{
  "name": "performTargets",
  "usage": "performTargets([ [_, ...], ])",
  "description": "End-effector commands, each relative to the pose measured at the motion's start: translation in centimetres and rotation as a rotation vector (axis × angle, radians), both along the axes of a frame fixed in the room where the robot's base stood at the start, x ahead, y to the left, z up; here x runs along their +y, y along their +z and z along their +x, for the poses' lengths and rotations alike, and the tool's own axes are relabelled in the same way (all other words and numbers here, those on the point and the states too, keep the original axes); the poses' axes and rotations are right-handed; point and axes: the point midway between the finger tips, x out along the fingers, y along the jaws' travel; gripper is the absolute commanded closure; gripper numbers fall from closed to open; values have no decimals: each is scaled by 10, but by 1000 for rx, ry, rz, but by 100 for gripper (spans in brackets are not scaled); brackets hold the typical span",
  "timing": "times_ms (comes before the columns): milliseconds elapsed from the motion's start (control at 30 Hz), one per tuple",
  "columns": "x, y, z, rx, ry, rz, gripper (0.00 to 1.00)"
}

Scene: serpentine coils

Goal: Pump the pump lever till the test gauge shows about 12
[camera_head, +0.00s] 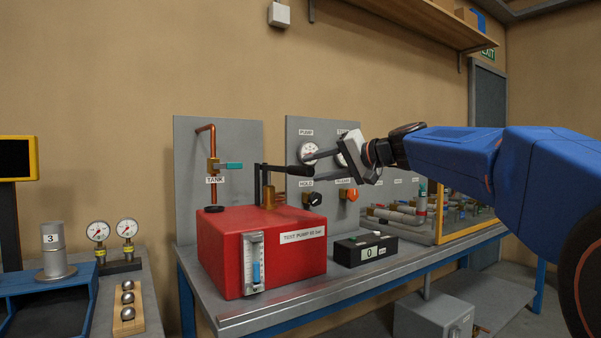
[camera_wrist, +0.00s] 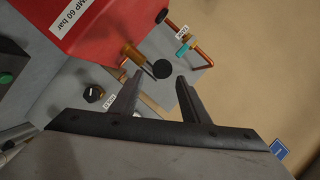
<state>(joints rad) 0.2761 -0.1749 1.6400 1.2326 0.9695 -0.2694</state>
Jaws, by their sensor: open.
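The pump lever (camera_head: 277,168) is a black bar with a thick grip, reaching right from a linkage above the brass cylinder of the red test pump (camera_head: 225,255). My gripper (camera_head: 310,168) is open at the grip's right end, fingers pointing left. In the wrist view, the lever's round black end (camera_wrist: 161,69) shows between the fingertips of my gripper (camera_wrist: 160,78); I cannot tell whether they touch it. The PUMP gauge (camera_head: 309,149) is partly hidden by a finger. The TEST gauge (camera_head: 340,159) is mostly behind my gripper, and its needle cannot be read.
Below the gauges are a black HOLD knob (camera_head: 313,199) and an orange knob (camera_head: 348,194). A black box (camera_head: 365,250) with a display reading 0 stands right of the pump. A copper pipe with a teal-handled valve (camera_head: 234,165) rises behind. Space above the lever is clear.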

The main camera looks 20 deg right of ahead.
Motion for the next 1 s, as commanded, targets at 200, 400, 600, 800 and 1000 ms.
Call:
performTargets([
  [200, 22, -8, 28, 2, 2, -1, 58],
  [400, 34, -12, 44, 1, 1, 0, 58],
  [600, 38, -13, 49, 0, 0, 0, 58],
  [800, 38, -14, 50, 0, 0, 0, 58],
  [1000, 38, -14, 50, 0, 0, 0, 100],
])
